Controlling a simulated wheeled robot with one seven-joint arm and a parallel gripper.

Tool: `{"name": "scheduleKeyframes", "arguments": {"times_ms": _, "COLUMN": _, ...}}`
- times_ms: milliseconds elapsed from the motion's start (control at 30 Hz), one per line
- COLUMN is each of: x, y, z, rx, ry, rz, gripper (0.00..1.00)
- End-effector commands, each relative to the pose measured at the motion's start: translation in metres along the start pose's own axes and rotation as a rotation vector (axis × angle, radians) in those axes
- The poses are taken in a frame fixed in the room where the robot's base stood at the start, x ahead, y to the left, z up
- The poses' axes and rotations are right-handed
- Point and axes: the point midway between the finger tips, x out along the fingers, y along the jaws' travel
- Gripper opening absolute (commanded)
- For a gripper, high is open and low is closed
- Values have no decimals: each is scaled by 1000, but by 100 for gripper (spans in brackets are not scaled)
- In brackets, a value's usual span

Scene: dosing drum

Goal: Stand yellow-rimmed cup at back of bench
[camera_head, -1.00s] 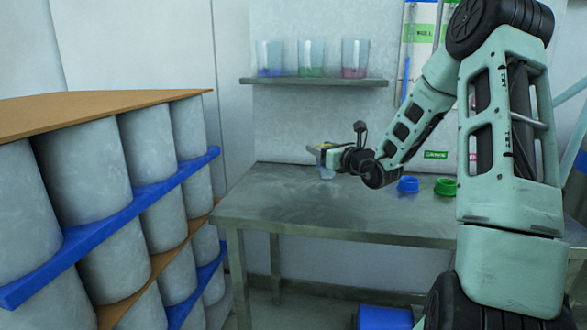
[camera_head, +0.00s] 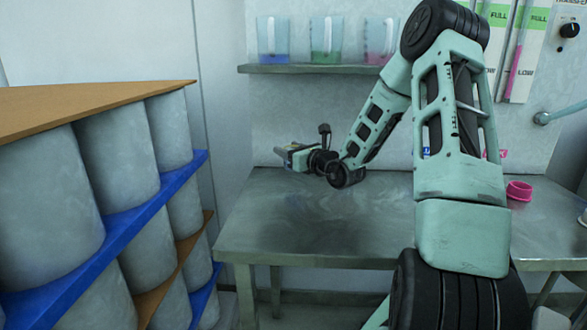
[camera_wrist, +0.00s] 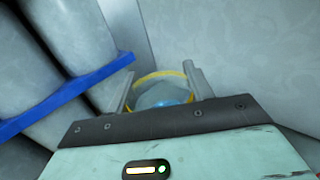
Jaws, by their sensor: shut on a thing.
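The yellow-rimmed cup (camera_wrist: 160,75) is between my gripper's two fingers in the wrist view, with a clear body and something blue low inside it. My gripper (camera_wrist: 160,88) is shut on it. In the head view my gripper (camera_head: 284,153) is at the back left of the grey metal bench (camera_head: 290,220). The cup is mostly hidden there by the gripper, and I cannot tell whether its base touches the bench top.
A shelf (camera_head: 310,69) above the bench holds clear jugs with blue, green and pink contents. Stacked grey drums (camera_head: 115,155) stand close on the left. A pink ring-shaped piece (camera_head: 518,192) lies on the bench at right. The bench's front middle is clear.

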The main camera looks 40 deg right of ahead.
Motion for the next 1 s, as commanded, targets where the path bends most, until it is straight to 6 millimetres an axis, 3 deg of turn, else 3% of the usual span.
{"name": "scheduleKeyframes", "arguments": {"times_ms": 400, "x": 0, "y": 0, "z": -46, "rx": 1, "ry": -1, "rz": 0, "gripper": 29}}
{"name": "scheduleKeyframes", "arguments": {"times_ms": 833, "x": 0, "y": 0, "z": -52, "rx": -2, "ry": -1, "rz": 0, "gripper": 29}}
{"name": "scheduleKeyframes", "arguments": {"times_ms": 867, "x": 0, "y": 0, "z": -52, "rx": -2, "ry": -1, "rz": 0, "gripper": 57}}
{"name": "scheduleKeyframes", "arguments": {"times_ms": 900, "x": 0, "y": 0, "z": -51, "rx": -2, "ry": -1, "rz": 0, "gripper": 68}}
{"name": "scheduleKeyframes", "arguments": {"times_ms": 933, "x": 0, "y": 0, "z": -51, "rx": -1, "ry": -1, "rz": 0, "gripper": 73}}
{"name": "scheduleKeyframes", "arguments": {"times_ms": 1000, "x": 0, "y": 0, "z": -51, "rx": -1, "ry": -1, "rz": 0, "gripper": 73}}
